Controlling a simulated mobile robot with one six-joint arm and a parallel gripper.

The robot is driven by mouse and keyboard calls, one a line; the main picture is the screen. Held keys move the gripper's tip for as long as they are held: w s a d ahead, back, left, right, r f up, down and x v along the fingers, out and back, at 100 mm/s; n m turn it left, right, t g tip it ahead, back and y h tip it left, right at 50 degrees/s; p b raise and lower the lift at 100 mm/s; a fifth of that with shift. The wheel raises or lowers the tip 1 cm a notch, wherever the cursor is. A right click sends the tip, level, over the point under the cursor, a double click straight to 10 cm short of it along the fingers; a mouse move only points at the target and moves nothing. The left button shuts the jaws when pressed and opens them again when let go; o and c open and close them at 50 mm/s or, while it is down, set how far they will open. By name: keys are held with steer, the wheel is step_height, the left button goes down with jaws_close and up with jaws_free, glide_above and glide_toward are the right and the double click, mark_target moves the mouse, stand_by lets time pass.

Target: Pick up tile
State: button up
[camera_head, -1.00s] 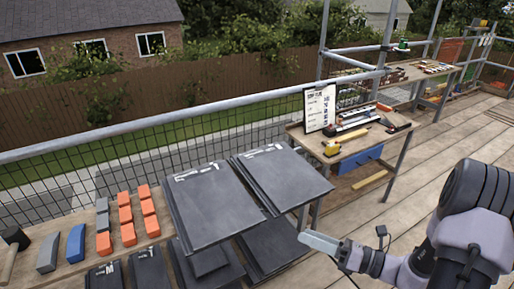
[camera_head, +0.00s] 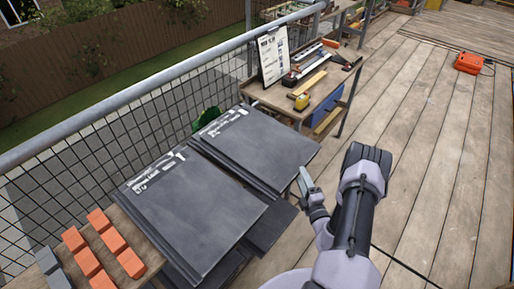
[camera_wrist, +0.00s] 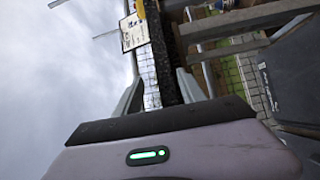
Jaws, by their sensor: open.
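Dark grey roof tiles with white printing lie in two side-by-side stacks in the head view, a nearer left stack (camera_head: 200,215) and a farther right stack (camera_head: 258,148). More dark tiles show lower down beneath them. My gripper (camera_head: 305,182) is just off the right edge of the farther stack, apart from the tiles. In the wrist view my gripper (camera_wrist: 160,92) has its two fingers spread, with nothing between them. A dark tile with white printing (camera_wrist: 295,80) shows at the right of that view.
A wooden workbench (camera_head: 345,75) with a clipboard (camera_head: 272,55), a yellow tape measure (camera_head: 302,101) and tools stands beyond the stacks. Orange blocks (camera_head: 114,239) lie at lower left. A mesh guardrail (camera_head: 100,165) runs along the left. Open deck (camera_head: 430,150) lies right, with an orange case (camera_head: 468,63).

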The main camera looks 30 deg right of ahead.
mark_target(295, 166)
steer(key=x, duration=0.2)
steer(key=b+x, duration=0.1)
steer(key=x, duration=0.1)
steer(key=f+b+x, duration=0.1)
steer(key=x, duration=0.1)
steer(key=shift+w+a, duration=0.15)
steer(key=shift+w, duration=0.05)
steer(key=shift+w+r, duration=0.15)
jaws_close()
stand_by(1.0)
